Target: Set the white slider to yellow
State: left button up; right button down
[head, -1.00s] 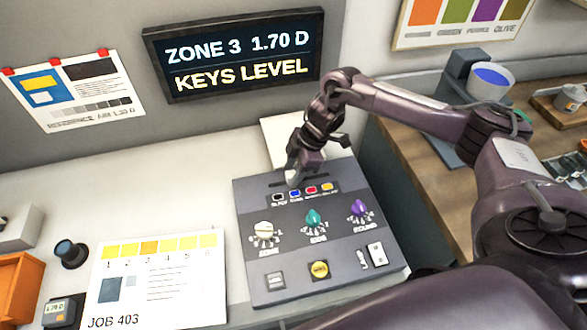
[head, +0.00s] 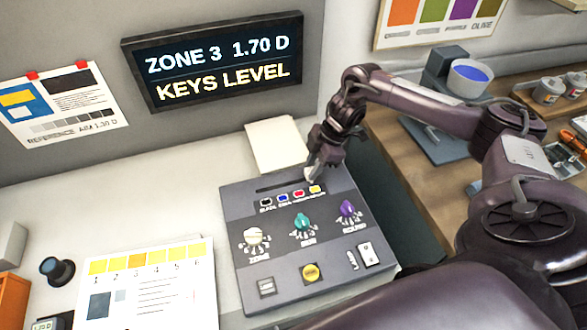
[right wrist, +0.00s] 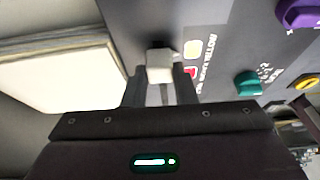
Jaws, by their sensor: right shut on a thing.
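The white slider (right wrist: 160,65) is a small white cap between my right gripper's dark fingers in the right wrist view. My right gripper (head: 311,177) is shut on it at the right end of the panel's dark slot (head: 278,186). In the head view the fingers are just above the yellow swatch (head: 315,189), which also shows in the right wrist view (right wrist: 192,48) near the red swatch (right wrist: 190,75). The gripper hides most of the slider in the head view, so its exact alignment is hard to tell. My left gripper is not in view.
The grey panel (head: 235,210) carries a white knob (head: 254,237), a teal knob (head: 302,224), a purple knob (head: 347,211) and a yellow button (head: 310,273). A screen (head: 215,62) reads "ZONE 3 1.70 D, KEYS LEVEL".

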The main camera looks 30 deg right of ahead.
jog(key=shift+d, duration=0.25)
jog(key=shift+r, duration=0.1)
jog(key=c, duration=1.5)
grip_release()
jog(key=o, duration=0.3)
jog(key=shift+s+d, duration=0.1)
jog(key=shift+s, duration=0.05)
jog(key=shift+o, duration=0.2)
jog(key=shift+r, duration=0.3)
jog(key=b+v, duration=0.1)
jog(key=v, duration=0.6)
jog(key=shift+b, duration=0.4)
